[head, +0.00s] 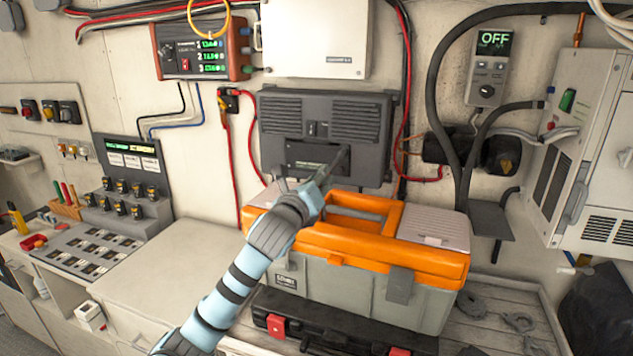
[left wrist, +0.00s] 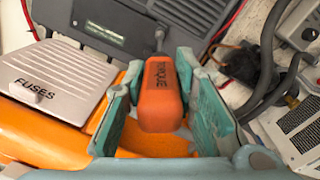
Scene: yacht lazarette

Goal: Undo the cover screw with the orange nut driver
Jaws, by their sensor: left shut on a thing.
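My left gripper (head: 318,192) is in front of the dark grey wall unit (head: 285,118), above the toolbox. In the left wrist view its teal pads (left wrist: 152,110) are shut on the orange handle of the nut driver (left wrist: 160,92). The driver's dark shaft (head: 341,160) points up at the lower part of the unit, near its recessed cover panel (head: 306,153). I cannot tell whether the tip touches it. The cover screw is not distinguishable; the shaft and gripper may hide it. My right gripper is in neither view.
Red cables and thick black hoses (head: 433,95) run beside the unit. The bench at left (head: 175,255) has clear room.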

